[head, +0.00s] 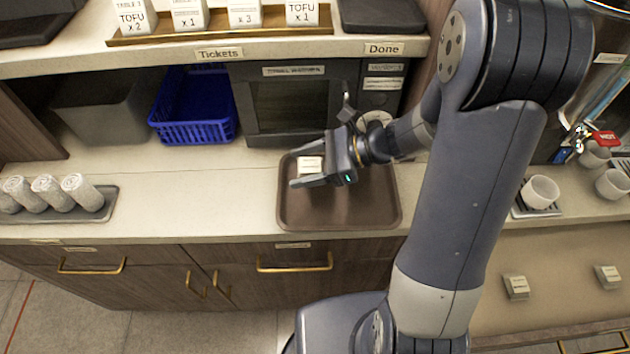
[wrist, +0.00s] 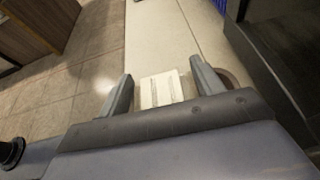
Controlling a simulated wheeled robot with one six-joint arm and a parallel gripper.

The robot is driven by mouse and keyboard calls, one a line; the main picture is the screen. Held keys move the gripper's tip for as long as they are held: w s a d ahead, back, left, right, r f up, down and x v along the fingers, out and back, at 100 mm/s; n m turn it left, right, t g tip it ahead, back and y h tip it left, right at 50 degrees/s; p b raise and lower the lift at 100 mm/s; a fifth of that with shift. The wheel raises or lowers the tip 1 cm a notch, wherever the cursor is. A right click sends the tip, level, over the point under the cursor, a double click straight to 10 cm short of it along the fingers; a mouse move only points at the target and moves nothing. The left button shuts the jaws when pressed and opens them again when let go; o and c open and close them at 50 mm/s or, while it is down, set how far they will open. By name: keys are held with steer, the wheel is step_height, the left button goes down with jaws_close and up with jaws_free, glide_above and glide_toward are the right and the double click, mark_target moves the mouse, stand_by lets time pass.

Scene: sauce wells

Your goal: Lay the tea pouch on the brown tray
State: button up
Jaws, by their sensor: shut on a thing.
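The tea pouch (head: 309,163) is a small pale packet with printed lines. My gripper (head: 307,173) is shut on it, and the pouch also shows between the two fingers in the wrist view (wrist: 162,90). The brown tray (head: 345,213) lies on the counter. In the head view the pouch and fingers appear over the tray's left part, near its back left corner. I cannot tell exactly how high they are above it. My gripper hides part of the tray's back.
Rolled towels on a grey tray (head: 107,205) sit at the left. White cups (head: 541,191) are at the right. Two similar packets (head: 516,287) lie lower right.

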steer(key=shift+f, duration=3.4)
steer(key=shift+f, duration=0.15)
steer(key=o, duration=1)
steer(key=shift+r, duration=0.25)
steer(key=b+v, duration=0.1)
steer(key=v, duration=1.1)
steer(key=shift+f, duration=0.1)
